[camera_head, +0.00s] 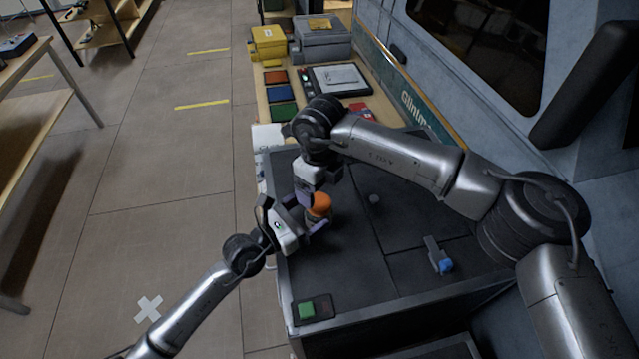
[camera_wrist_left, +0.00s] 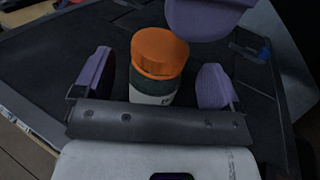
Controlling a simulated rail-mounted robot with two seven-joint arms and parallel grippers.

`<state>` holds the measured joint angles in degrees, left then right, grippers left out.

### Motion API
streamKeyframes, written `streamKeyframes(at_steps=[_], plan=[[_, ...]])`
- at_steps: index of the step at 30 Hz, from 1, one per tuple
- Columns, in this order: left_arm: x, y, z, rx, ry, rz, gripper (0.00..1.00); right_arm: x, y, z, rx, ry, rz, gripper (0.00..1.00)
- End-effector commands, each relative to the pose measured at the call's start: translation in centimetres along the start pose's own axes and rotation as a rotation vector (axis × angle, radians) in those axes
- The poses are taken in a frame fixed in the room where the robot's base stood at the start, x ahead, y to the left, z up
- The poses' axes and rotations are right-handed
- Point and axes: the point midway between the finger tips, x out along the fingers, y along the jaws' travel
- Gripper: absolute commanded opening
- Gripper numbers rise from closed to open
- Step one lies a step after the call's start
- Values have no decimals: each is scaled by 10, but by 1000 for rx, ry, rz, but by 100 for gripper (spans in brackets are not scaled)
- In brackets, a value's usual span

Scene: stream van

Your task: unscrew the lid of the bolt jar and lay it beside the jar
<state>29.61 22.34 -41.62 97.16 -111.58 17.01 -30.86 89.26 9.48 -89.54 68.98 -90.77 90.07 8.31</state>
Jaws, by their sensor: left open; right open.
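The bolt jar (camera_wrist_left: 153,90) stands upright on the dark worktop, with a dark body and a pale label. Its orange lid (camera_head: 320,204) sits on top of it, and the lid also shows in the left wrist view (camera_wrist_left: 160,52). My left gripper (camera_head: 309,217) is open, with its purple fingers on either side of the jar; in the left wrist view (camera_wrist_left: 153,82) gaps show between fingers and jar. My right gripper (camera_head: 318,193) is open just above and behind the lid. One of its purple fingers shows close to the lid in the left wrist view. Its other finger is mostly hidden.
A green button box (camera_head: 306,309) sits at the worktop's near left corner. A small grey and blue item (camera_head: 440,258) lies to the right. Coloured bins (camera_head: 280,93) and a yellow case (camera_head: 268,42) are farther back. The worktop (camera_head: 350,265) right of the jar is mostly clear.

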Motion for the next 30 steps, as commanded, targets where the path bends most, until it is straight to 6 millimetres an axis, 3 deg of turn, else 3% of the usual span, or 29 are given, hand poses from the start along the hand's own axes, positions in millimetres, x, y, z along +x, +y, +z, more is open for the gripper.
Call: streamKeyframes(at_steps=[9,15,19,21,30], plan=[[-64,0,-1,1,4,0,90,-6,0,0,0,0,0,83],[-96,0,-1,1,5,-1,90,-4,0,0,0,0,0,83],[-109,0,-2,0,5,-1,90,-2,0,0,0,0,0,83],[-114,0,-1,0,4,-1,90,-2,0,0,0,0,0,88],[-119,0,0,0,3,-1,90,-2,0,0,0,0,0,91]])
